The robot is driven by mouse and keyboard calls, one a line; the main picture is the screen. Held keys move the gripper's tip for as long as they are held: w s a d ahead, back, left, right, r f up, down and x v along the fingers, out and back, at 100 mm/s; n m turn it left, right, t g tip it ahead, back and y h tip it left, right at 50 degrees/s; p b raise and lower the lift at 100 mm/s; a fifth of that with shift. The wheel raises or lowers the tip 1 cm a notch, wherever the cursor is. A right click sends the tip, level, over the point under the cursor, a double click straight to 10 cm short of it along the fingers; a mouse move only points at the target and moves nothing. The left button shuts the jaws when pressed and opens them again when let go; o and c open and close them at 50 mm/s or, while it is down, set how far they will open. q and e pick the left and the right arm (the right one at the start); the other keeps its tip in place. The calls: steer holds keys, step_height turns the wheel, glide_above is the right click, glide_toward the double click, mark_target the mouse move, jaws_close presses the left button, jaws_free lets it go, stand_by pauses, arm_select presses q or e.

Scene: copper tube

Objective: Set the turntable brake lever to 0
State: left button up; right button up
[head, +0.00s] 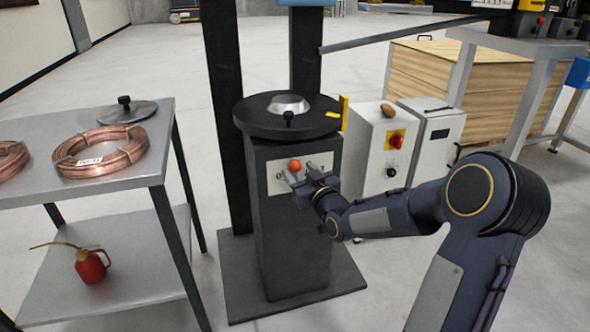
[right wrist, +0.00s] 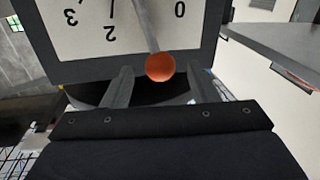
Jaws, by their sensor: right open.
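The turntable brake lever has an orange ball knob (head: 295,165) and sits on a pale dial plate (head: 279,184) on the front of the black pedestal. In the right wrist view the dial plate (right wrist: 80,42) appears upside down with 0, 2 and 3 readable. The grey lever rod runs between 2 and 0, and its orange knob (right wrist: 160,67) lies between my finger lines. My right gripper (head: 299,176) is open at the dial, fingers either side of the knob; contact cannot be told. My left gripper is not in view.
The round black turntable (head: 262,118) tops the pedestal (head: 290,235). A grey table (head: 75,190) with copper coils (head: 100,151) stands left, a red oil can (head: 91,266) on its lower shelf. Grey control boxes (head: 371,152) and a wooden crate (head: 490,90) stand behind my right arm.

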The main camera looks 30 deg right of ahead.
steer(key=shift+w+d, duration=0.1)
steer(key=shift+w, duration=1.85)
jaws_close()
